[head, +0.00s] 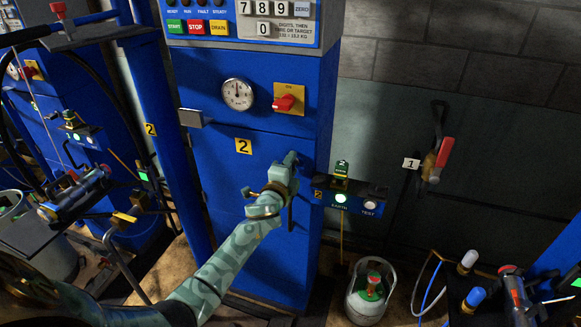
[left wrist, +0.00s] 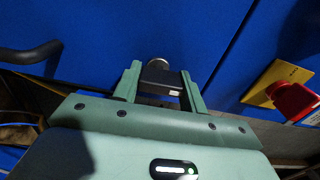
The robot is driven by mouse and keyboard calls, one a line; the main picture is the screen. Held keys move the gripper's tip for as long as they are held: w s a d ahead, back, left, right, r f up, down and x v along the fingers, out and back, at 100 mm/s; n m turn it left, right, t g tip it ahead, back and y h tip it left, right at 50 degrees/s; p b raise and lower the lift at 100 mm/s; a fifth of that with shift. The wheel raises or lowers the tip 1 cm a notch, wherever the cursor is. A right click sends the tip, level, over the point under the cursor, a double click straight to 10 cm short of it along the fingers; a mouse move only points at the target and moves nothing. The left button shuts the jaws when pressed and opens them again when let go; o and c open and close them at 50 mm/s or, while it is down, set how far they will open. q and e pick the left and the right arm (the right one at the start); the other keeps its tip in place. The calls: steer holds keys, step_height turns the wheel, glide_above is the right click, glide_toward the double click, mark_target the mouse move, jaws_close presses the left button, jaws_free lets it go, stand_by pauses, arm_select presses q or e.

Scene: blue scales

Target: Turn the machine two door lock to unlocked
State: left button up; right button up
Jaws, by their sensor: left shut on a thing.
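Machine two is the blue cabinet (head: 235,185) with a yellow "2" label (head: 243,146) in the head view. My left gripper (head: 290,162) is at the right side of its door. In the left wrist view my left gripper (left wrist: 160,82) has its two green fingers on either side of the door lock (left wrist: 158,78), a small black lever on a round metal boss. The fingers are shut on the lever. In the head view the gripper mostly hides the lock, and I cannot tell its marked position. My right gripper is not in view.
A red rotary switch (head: 286,103) on a yellow plate and a round gauge (head: 237,94) sit above on the cabinet. An earth/test box (head: 350,196) stands to the right. A gas cylinder (head: 370,292) is on the floor. A dark handle (left wrist: 30,53) shows in the left wrist view.

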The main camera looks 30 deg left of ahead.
arm_select(q)
steer(key=shift+f+m, duration=0.1)
steer(key=shift+m, duration=0.2)
steer(key=o, duration=1)
steer(key=shift+s+d, duration=0.1)
steer(key=shift+s, duration=0.2)
steer(key=p+v, duration=0.2)
steer(key=v, duration=1.3)
steer(key=shift+s, duration=0.35)
